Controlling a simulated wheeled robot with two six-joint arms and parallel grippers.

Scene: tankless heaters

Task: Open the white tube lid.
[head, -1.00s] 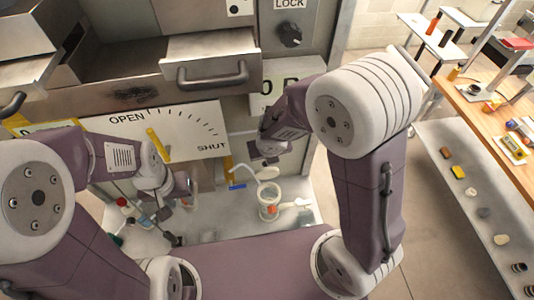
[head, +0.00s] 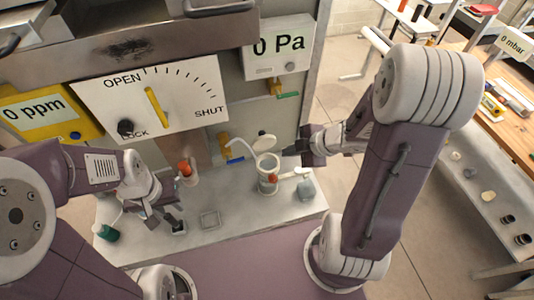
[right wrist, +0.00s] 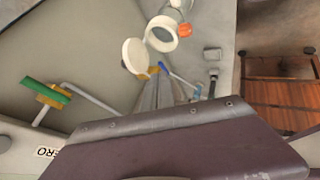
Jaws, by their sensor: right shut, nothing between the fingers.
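The white tube (head: 268,178) stands on the pale bench in the head view, with an orange-red part at its front. Its round white lid (head: 264,141) stands open behind the mouth. In the right wrist view the lid (right wrist: 136,56) is a disc beside the tube's open ring-shaped mouth (right wrist: 162,33). My right gripper (head: 287,149) is shut and empty, just right of the lid and above the mouth's right side; contact cannot be told. My left gripper (head: 176,218) is low over the bench's left part, its finger gap unclear.
A curved white pipe (head: 240,145) is left of the lid. An orange-topped container (head: 186,170) and a green-capped bottle (head: 107,233) stand further left. The OPEN/SHUT panel (head: 190,88) rises behind the bench.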

